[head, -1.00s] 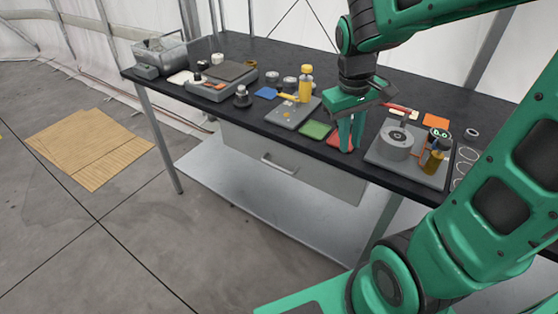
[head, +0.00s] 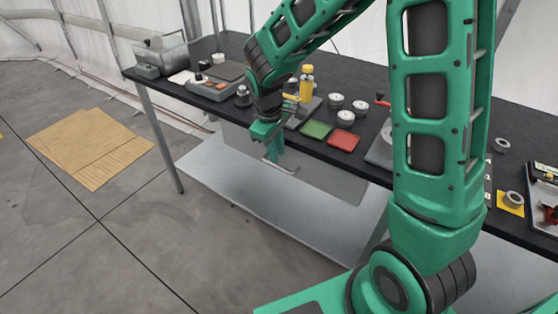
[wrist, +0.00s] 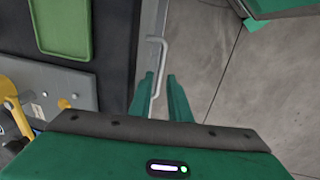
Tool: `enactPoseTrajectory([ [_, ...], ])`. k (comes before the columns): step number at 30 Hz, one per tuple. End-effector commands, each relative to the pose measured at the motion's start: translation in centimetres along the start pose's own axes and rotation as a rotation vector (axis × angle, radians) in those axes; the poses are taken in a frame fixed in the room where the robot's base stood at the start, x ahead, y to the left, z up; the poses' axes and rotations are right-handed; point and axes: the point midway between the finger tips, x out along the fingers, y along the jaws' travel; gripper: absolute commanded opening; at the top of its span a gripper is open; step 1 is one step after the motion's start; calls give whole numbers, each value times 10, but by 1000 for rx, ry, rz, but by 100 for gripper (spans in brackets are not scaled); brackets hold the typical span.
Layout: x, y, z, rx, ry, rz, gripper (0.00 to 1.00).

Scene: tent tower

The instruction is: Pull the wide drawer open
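The wide drawer (head: 330,180) is a grey front panel under the black tabletop, and it looks shut. In the wrist view its top edge (wrist: 148,22) is a narrow grey strip beside the tabletop. Its pale bar handle (wrist: 163,52) stands out from the front. My gripper (head: 275,158) is at the handle in the head view and hides part of it. In the wrist view my gripper (wrist: 160,77) is open, with a finger on each side of the handle's line. I cannot tell whether either finger touches it.
The black table (head: 375,80) carries a green tray (head: 316,129), a red tray (head: 343,140), a yellow bottle (head: 306,85) and several pale rolls. A metal shelf (head: 235,180) lies below the drawer. The floor in front is clear, with cardboard (head: 90,147) at left.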

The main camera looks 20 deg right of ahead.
Motion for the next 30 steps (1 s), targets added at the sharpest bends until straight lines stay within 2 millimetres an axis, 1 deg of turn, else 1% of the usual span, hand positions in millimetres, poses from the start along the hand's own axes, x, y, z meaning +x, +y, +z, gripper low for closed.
enactPoseTrajectory([
  [1,10,0,1,0,-4,-2,17],
  [4,25,0,1,1,-3,-2,17],
  [6,33,0,1,1,-3,-1,17],
  [10,44,0,1,2,-2,-1,17],
  [14,48,1,1,2,0,0,17],
  [21,48,1,1,2,0,1,17],
  [24,48,1,1,2,0,1,0],
  [27,48,1,1,3,0,1,0],
  [28,49,10,8,7,-1,2,0],
  [30,49,6,4,5,0,2,0],
])
